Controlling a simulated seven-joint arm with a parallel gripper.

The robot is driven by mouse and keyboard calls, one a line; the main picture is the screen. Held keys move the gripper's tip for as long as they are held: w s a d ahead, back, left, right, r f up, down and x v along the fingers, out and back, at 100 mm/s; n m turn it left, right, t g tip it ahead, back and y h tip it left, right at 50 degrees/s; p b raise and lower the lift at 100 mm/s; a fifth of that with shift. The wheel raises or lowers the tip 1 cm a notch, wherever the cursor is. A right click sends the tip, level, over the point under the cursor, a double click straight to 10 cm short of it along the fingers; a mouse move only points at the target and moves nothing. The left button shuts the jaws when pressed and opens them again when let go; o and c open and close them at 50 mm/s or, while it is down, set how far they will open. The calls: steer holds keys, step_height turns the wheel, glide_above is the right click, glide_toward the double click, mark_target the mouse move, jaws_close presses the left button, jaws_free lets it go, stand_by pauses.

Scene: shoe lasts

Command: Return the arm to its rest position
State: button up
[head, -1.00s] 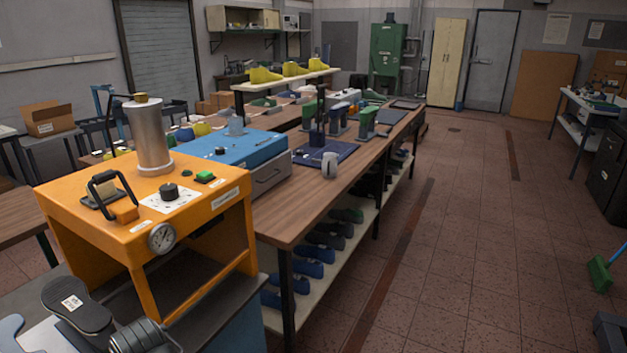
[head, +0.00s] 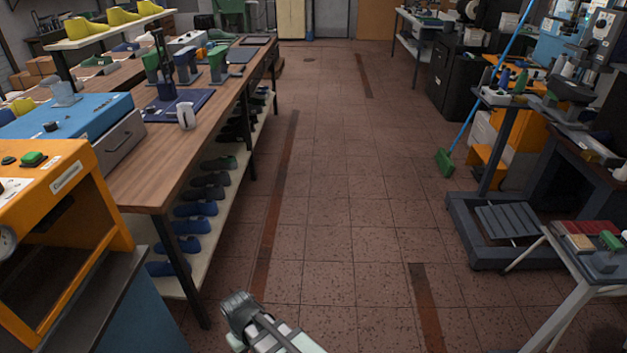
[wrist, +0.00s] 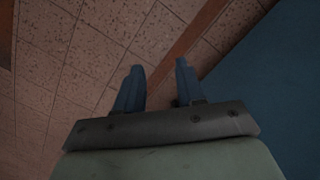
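My gripper (wrist: 157,86) shows in the wrist view with its two blue-grey fingers apart and nothing between them. Beyond the fingers are the tiled floor and a large dark blue panel on the right. In the head view part of my arm (head: 262,325) reaches in at the bottom centre, over the floor to the right of the orange machine's blue cabinet. The fingers cannot be made out in the head view.
The orange machine (head: 80,220) stands on a blue cabinet (head: 150,310) at the left. A long wooden workbench (head: 150,180) runs back, with shoe lasts on its lower shelf. Open floor (head: 340,200) fills the middle. A white-legged table (head: 590,270) stands right, near a green broom (head: 445,162).

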steer(key=s+d+f+m+g, duration=0.1)
steer(key=d+f+m, duration=0.1)
steer(key=d+f, duration=0.65)
steer(key=s+d+f+m+g, duration=0.1)
steer(key=d+f+m+g, duration=0.15)
steer(key=d, duration=1.05)
steer(key=s+d+f+m+g, duration=0.1)
steer(key=s+d+f+m, duration=0.1)
steer(key=s+d+f, duration=0.2)
steer(key=s+d+f+m+g, duration=0.1)
steer(key=s+d+f, duration=0.3)
steer(key=s+d, duration=0.5)
steer(key=shift+s+d+f+m+y, duration=0.35)
steer(key=shift+d+m, duration=0.2)
steer(key=shift+m, duration=0.2)
steer(key=shift+r, duration=0.1)
